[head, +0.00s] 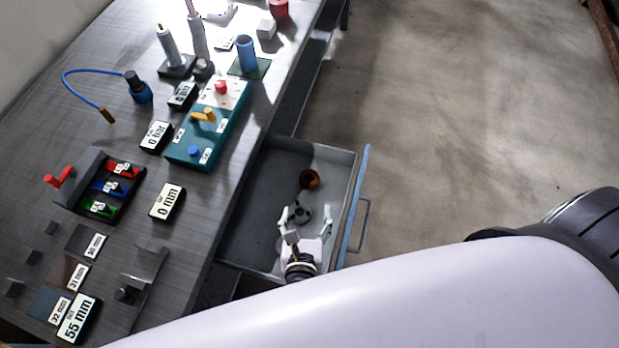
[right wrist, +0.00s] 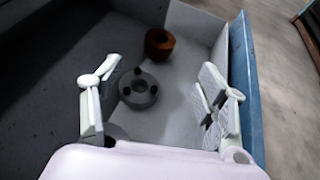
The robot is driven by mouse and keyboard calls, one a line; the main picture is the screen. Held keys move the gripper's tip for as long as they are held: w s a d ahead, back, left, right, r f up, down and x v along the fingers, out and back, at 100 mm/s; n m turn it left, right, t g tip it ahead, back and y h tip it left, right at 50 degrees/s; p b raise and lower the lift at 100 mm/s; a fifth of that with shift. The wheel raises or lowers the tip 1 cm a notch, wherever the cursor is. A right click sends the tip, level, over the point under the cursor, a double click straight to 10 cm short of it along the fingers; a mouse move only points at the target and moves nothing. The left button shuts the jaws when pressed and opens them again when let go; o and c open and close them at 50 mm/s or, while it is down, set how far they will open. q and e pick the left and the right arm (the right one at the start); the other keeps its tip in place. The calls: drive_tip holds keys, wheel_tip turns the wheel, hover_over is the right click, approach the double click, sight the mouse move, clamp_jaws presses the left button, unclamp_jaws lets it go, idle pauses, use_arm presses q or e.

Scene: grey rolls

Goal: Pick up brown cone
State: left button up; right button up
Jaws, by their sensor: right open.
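The brown object (head: 309,179), round with a dark hollow, lies in the open grey drawer (head: 262,190) near its far right corner. In the right wrist view the brown object (right wrist: 159,43) is at the top, beyond my fingertips. My right gripper (head: 305,217) is open and empty at the near end of the drawer. A grey ring-shaped piece with dark spots (right wrist: 138,88) lies between its fingers and the brown object. It also shows in the head view (head: 300,212). My left gripper is not in view.
The drawer's blue front (head: 352,205) with its handle stands to the right of my gripper. The dark bench (head: 150,235) on the left holds a teal control box (head: 209,130), displays and switches. Open floor lies right of the drawer.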

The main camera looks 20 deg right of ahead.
approach(309, 174)
drive_tip(key=x, duration=0.3)
drive_tip(key=shift+w+d+f, duration=0.1)
drive_tip(key=shift+w+f, duration=0.1)
drive_tip(key=shift+f, duration=0.25)
drive_tip(key=shift+p+x, duration=0.3)
drive_tip(key=shift+x, duration=2.4)
drive_tip(key=shift+r, duration=0.15)
drive_tip(key=shift+c, duration=0.2)
drive_tip(key=c, duration=1.4)
